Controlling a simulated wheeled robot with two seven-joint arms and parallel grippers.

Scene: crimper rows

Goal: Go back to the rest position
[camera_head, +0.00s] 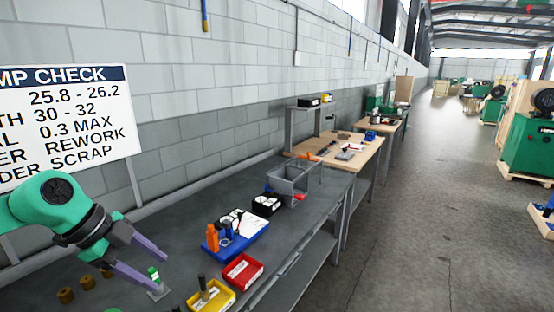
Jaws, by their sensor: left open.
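My left gripper (143,262) comes in from the left on a green arm. Its two purple fingers are apart, and it is above the dark workbench (185,215). A small green and white part on a grey base (155,281) is by the lower fingertip in the picture; I cannot tell if they touch. Nothing shows held between the fingers. My right gripper is not in view.
Several brass pieces (66,295) stand at the lower left. A yellow bin (213,297), a red bin (242,272) and a blue tray (240,240) with tools stand right of the gripper. A wire-framed grey box (293,180) is farther back. A sign (70,120) stands behind the arm.

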